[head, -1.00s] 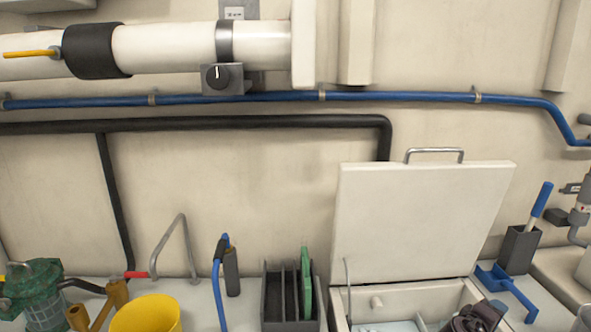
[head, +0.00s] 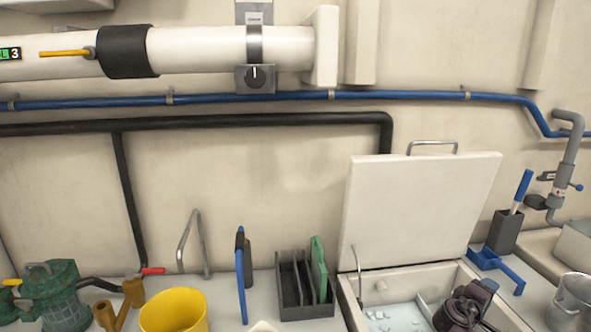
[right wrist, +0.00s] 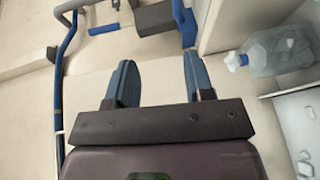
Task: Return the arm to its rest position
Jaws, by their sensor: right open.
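My right gripper (head: 465,305) is a dark purple-brown shape low in the head view, in front of the open white box. In the right wrist view its two blue-grey fingers (right wrist: 160,78) stand well apart with nothing between them. The gripper is open and empty. My left gripper is not in view.
The white box (head: 345,310) has its lid (head: 420,205) raised and pale chunks inside. A metal pail (head: 572,300) stands right.

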